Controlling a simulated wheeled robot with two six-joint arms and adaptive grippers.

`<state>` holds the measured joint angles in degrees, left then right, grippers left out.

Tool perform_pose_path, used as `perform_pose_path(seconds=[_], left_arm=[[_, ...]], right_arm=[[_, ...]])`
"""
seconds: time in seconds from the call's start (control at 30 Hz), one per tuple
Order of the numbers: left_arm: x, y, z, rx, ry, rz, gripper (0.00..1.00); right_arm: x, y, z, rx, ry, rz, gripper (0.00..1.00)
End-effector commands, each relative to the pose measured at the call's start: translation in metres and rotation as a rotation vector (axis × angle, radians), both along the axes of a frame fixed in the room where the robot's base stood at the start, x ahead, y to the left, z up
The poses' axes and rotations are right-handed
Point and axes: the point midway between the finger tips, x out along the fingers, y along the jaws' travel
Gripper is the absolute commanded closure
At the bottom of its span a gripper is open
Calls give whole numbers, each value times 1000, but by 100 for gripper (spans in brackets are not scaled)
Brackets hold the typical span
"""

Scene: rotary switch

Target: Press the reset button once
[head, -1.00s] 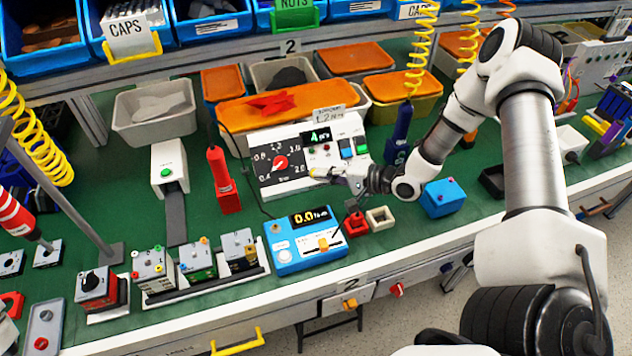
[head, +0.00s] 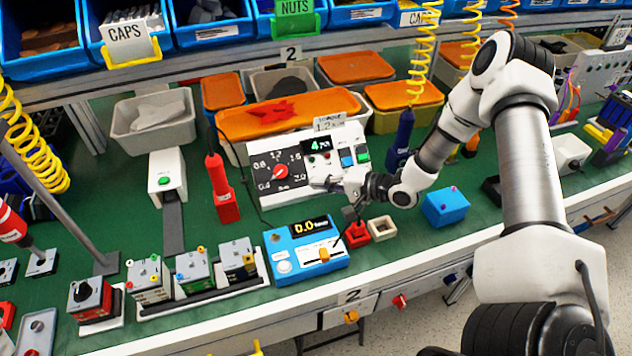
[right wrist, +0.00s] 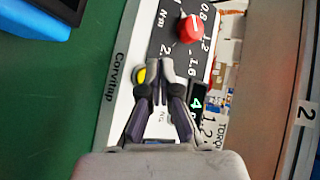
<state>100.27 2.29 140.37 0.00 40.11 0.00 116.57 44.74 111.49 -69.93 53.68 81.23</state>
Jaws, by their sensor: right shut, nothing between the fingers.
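The white control panel (head: 262,196) stands tilted on the green bench, with a red dial knob (head: 281,171), a display reading 4, and blue (head: 347,160) and green (head: 363,156) buttons. My right gripper (head: 320,184) is shut and empty at the panel's lower front edge, right of the knob. In the right wrist view its fingertips (right wrist: 161,64) lie over the panel, beside a round yellow button (right wrist: 140,75) partly covered by a finger. I cannot tell whether they touch it. No reset label is readable. My left gripper is not in view.
A blue meter box (head: 305,262) sits in front of the panel, with small red and beige cups nearby. A red tool (head: 222,190) stands to its left and a blue box (head: 445,207) lies right of my gripper. Bins line the back.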

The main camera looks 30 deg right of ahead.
Motion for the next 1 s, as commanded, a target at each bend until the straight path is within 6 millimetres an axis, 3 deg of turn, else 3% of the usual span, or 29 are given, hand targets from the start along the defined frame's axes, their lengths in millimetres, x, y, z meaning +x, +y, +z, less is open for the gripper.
perform_pose_path(seconds=[1.0], left_arm=[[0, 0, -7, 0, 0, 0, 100]], right_arm=[[6, -1, -6, -1, -1, 0, 100]])
